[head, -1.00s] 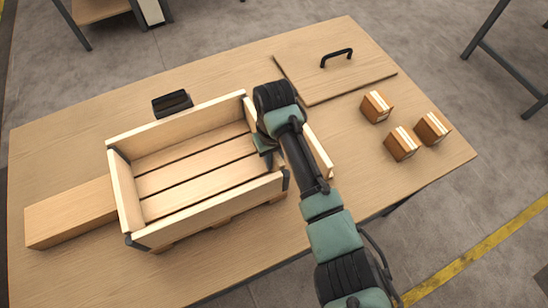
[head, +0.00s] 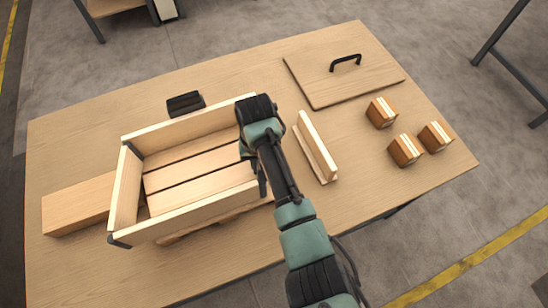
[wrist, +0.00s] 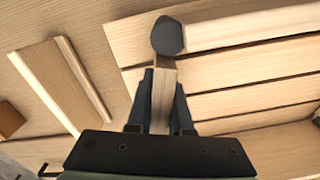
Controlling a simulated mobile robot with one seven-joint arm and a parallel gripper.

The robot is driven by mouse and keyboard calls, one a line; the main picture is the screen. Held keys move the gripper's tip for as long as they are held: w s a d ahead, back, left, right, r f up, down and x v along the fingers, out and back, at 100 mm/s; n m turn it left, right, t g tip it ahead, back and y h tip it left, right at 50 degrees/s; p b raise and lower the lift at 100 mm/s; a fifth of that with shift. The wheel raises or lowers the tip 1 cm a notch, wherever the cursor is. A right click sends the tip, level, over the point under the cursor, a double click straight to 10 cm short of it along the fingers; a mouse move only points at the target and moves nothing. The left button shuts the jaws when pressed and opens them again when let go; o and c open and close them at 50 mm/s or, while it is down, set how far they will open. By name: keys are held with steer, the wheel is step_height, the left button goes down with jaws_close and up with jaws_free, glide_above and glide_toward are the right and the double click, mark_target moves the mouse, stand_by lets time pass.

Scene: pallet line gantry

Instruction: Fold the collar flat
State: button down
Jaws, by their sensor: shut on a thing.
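The collar (head: 185,219) is a pale wooden frame with dark corner hinges, standing on the slatted pallet (head: 200,170). Its corners are skewed: the left end wall (head: 126,190) leans out of square, its near end further left. My gripper (head: 252,150) is over the right end of the collar. In the wrist view my gripper (wrist: 163,100) is shut on the collar's right end wall, close to a dark corner hinge (wrist: 168,36). My arm and gripper hide most of that wall in the head view.
A wooden block (head: 78,204) lies left of the collar. A separate narrow board piece (head: 315,148) lies right of it. A handled lid (head: 345,80), several small blocks (head: 404,150) and a black item (head: 185,104) are also on the table. The table's front right is clear.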

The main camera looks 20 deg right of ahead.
steer(key=w+a+m, duration=0.1)
steer(key=a, duration=0.1)
steer(key=w+a+m, duration=0.1)
steer(key=a+m, duration=0.1)
steer(key=w+a+m, duration=0.1)
steer(key=a, duration=0.1)
steer(key=shift+w+a+m, duration=0.2)
steer(key=shift+a+m, duration=0.05)
steer(key=shift+m, duration=0.05)
steer(key=w+a+m+b, duration=0.4)
steer(key=b, duration=0.1)
steer(key=shift+w+f, duration=0.2)
steer(key=shift+w, duration=0.05)
steer(key=shift+w+a+r+m+b, duration=0.1)
steer(key=shift+w+a+m+b, duration=0.15)
steer(key=shift+w+m+b, duration=0.35)
steer(key=shift+w+a+r+m+b, duration=0.1)
steer(key=shift+w+a+m+b, duration=0.25)
steer(key=shift+w+b, duration=0.3)
steer(key=shift+d+r, duration=0.1)
steer(key=shift+w+r, duration=0.1)
steer(key=shift+w, duration=0.05)
steer(key=c, duration=0.8)
jaws_free()
step_height(320, 180, up, 13)
steer(key=shift+f+p, duration=0.15)
steer(key=shift+p, duration=0.75)
